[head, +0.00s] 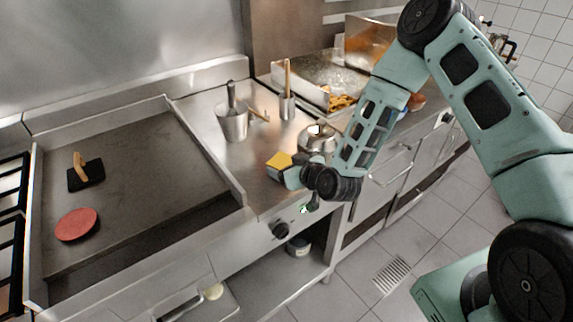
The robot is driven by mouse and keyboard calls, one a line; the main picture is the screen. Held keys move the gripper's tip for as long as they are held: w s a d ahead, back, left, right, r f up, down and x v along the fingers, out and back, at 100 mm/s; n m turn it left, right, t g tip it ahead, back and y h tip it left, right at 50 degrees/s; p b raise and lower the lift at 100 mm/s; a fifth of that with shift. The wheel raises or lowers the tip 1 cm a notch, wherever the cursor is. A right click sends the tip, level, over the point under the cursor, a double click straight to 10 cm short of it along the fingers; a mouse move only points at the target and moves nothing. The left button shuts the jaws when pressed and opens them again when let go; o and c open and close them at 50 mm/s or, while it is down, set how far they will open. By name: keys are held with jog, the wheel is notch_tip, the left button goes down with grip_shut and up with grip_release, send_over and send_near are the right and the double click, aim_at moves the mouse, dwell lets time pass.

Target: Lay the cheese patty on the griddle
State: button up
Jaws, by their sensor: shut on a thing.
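The cheese patty (278,161), a small piece with a yellow top and a darker side, is at the tip of my gripper (287,173). My gripper is shut on it, over the steel counter right of the griddle. The fingers are small here and partly hidden by the wrist. The griddle (150,185) is a wide dark plate with raised steel edges, to the left of my gripper. The cheese patty is outside its right edge.
On the griddle lie a red round patty (77,225) and a black press with a wooden handle (86,176). A steel pot with utensils (232,122), a utensil holder (287,106) and a round steel container (318,138) stand on the counter. The griddle's middle and right are clear.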

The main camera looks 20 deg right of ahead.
jog(key=shift+f, duration=0.1)
jog(key=shift+f, duration=0.15)
jog(key=o, duration=1)
